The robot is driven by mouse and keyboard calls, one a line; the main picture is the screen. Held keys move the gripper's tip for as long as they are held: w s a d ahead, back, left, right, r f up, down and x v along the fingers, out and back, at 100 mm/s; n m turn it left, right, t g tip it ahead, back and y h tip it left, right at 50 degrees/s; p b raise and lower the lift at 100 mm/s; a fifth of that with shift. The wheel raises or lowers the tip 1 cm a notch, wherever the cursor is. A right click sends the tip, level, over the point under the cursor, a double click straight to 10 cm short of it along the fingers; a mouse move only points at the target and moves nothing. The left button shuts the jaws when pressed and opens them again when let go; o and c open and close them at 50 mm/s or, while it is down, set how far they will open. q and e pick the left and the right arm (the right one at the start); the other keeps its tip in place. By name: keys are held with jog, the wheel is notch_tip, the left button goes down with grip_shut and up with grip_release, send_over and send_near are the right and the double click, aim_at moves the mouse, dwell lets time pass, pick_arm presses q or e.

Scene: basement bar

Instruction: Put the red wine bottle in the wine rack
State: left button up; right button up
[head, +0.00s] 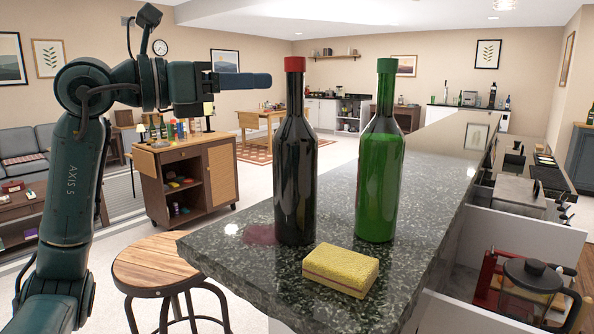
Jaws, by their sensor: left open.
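The red wine bottle (295,180), dark with a red cap, stands upright on the dark granite counter (420,190) near its left end. A green bottle (380,180) stands upright just right of it. My left gripper (264,81) is raised to the left of the red cap, level with the bottle's neck and pointing right. It is open, seen side-on, with nothing visible between its fingers. It appears apart from the bottle. I cannot make out a wine rack in this view. My right gripper is out of view.
A yellow sponge (341,269) lies in front of the bottles, and a dark red stain (261,234) is left of the red-capped one. A round wooden stool (155,262) stands left of the counter. A French press (532,280) is at the lower right. The counter behind the bottles is clear.

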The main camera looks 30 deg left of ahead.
aim_at(287, 80)
pick_arm(q)
jog(key=p+x, duration=0.2)
jog(key=x, duration=0.5)
jog(key=shift+d+r, duration=0.1)
jog(key=shift+d, duration=0.2)
jog(key=shift+w+d+p, duration=0.15)
jog(key=shift+w+p, duration=0.2)
jog(key=shift+w, duration=0.15)
grip_shut()
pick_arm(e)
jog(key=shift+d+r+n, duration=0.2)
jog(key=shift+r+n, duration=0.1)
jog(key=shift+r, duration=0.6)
